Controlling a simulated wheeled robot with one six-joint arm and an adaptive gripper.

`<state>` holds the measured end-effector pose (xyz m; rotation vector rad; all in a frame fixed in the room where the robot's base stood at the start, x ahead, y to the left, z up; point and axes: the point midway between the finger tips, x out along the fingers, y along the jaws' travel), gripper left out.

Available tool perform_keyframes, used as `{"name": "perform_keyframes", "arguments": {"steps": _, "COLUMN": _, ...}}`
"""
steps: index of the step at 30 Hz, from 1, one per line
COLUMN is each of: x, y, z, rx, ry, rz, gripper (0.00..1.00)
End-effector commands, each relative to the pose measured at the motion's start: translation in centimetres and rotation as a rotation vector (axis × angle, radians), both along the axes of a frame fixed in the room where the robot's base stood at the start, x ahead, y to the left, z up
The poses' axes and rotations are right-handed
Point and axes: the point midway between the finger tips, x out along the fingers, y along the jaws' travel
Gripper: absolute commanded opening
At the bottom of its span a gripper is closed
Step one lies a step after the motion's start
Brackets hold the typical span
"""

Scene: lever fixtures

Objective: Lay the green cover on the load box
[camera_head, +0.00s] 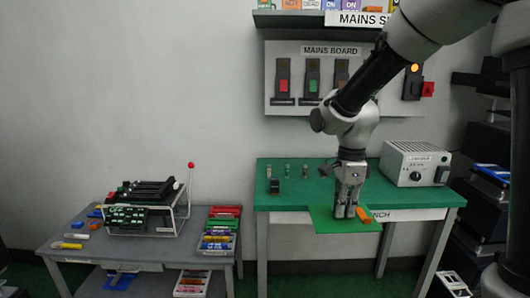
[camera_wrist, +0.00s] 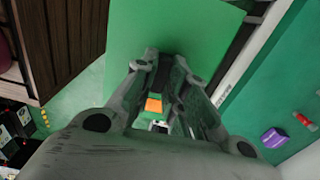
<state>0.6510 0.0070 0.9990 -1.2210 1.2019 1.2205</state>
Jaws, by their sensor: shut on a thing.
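The green cover (camera_head: 330,222) is a flat bright-green sheet at the front edge of the bench, with an orange part (camera_head: 364,214) near its right side. My gripper (camera_head: 345,213) points down and is shut on the cover. In the wrist view the cover (camera_wrist: 170,30) spreads beyond my fingertips (camera_wrist: 165,60), and orange shows between the fingers. The load box (camera_head: 407,163) is a light grey case with a black knob on its front. It stands on the bench's right part, to the right of my gripper, uncovered and apart from the cover.
The bench (camera_head: 288,200) has a green top with small parts and a black block (camera_head: 274,186) at left. The mains board (camera_head: 318,78) hangs behind. A grey table (camera_head: 75,240) at left carries a lever rack (camera_head: 145,208) and coloured pieces. Shelves (camera_head: 490,180) stand at right.

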Motion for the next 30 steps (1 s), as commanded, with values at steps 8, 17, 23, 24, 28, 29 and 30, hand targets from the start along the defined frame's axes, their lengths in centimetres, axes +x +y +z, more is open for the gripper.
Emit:
{"name": "perform_keyframes", "arguments": {"steps": 8, "x": 0.3, "y": 0.1, "z": 0.0, "rx": 0.000, "ry": -0.001, "rz": 0.158, "gripper": 0.00}}
{"name": "perform_keyframes", "arguments": {"steps": 17, "x": 1.6, "y": 0.6, "z": 0.2, "rx": 0.000, "ry": 0.000, "rz": 0.465, "gripper": 0.00}}
{"name": "perform_keyframes", "arguments": {"steps": 23, "x": 3.2, "y": 1.2, "z": -0.1, "rx": 0.000, "ry": 0.000, "rz": 0.777, "gripper": 0.00}}
{"name": "perform_keyframes", "arguments": {"steps": 24, "x": 3.6, "y": 1.2, "z": -0.4, "rx": 0.000, "ry": 0.001, "rz": 0.853, "gripper": 0.00}}
{"name": "perform_keyframes", "arguments": {"steps": 28, "x": 5.2, "y": 1.0, "z": -1.7, "rx": 0.000, "ry": 0.002, "rz": 1.100, "gripper": 0.00}}
{"name": "perform_keyframes", "arguments": {"steps": 29, "x": 5.6, "y": 0.8, "z": -2.0, "rx": 0.000, "ry": 0.002, "rz": 1.152, "gripper": 0.00}}
{"name": "perform_keyframes", "arguments": {"steps": 30, "x": 6.0, "y": 0.7, "z": -2.6, "rx": 0.001, "ry": 0.003, "rz": 1.219, "gripper": 0.00}}
